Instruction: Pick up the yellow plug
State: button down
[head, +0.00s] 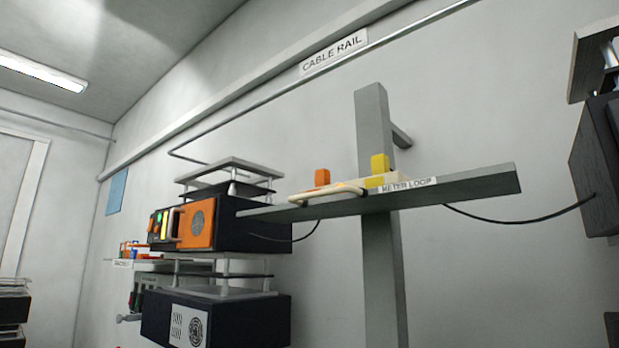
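The yellow plug (380,163) is a small upright block. It stands on a cream board (352,185) with a yellow patch under it, on a grey crossbar (470,185) labelled METER LOOP. An orange plug (322,177) stands to its left on the same board. A pale looped handle or cable (328,194) runs along the board's front. My gripper is not in view, so its place relative to the plug does not show.
A grey post (383,270) rises behind and through the crossbar. Dark equipment boxes (215,318) with an orange-fronted unit (197,224) stand left. A dark speaker-like box (595,165) is at the right edge. Black cables (520,218) hang near the crossbar. The space above the plug looks clear.

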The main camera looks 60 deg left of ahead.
aim_at(380, 162)
jog(key=u, duration=1.65)
jog(key=l+u, duration=0.4)
jog(key=u, duration=0.25)
